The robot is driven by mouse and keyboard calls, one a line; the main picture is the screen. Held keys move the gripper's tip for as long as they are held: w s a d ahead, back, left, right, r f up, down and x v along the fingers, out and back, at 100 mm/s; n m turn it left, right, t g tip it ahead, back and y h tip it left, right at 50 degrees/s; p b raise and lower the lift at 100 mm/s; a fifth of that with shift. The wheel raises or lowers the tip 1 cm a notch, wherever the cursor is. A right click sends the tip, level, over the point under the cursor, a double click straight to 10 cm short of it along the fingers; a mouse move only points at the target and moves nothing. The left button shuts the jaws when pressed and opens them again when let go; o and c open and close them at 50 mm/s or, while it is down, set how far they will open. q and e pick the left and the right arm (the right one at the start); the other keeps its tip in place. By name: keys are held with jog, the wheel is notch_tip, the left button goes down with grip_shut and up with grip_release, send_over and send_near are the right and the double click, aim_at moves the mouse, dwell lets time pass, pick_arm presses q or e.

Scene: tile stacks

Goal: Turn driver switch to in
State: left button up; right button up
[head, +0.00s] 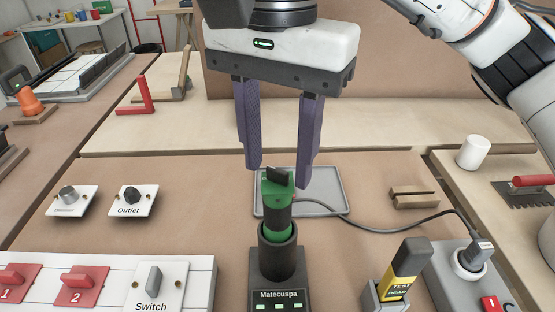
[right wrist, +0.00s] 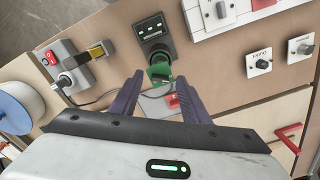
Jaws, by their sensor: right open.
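The driver (head: 277,205), green and black, stands upright in a black holder (head: 278,262) labelled Matecuspa. A black switch lever (head: 279,176) sits on its green top end. In the right wrist view the driver (right wrist: 158,73) shows between the fingers, partly blurred by its small size. My right gripper (head: 280,174) points down with two purple fingers spread apart, one to each side of the driver's top. The fingers appear apart from it, and nothing is held. Which way the lever is set I cannot tell. My left gripper is not in view.
A grey tray (head: 330,195) lies behind the driver, with a black cable running right to a plug (head: 470,255). A yellow and black tool (head: 403,265) stands at front right. Switch panels (head: 152,288) are at front left, with two knob plates (head: 132,200) behind.

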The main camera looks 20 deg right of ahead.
jog(key=shift+f, duration=0.3)
jog(key=c, duration=1.1)
jog(key=shift+o, duration=0.2)
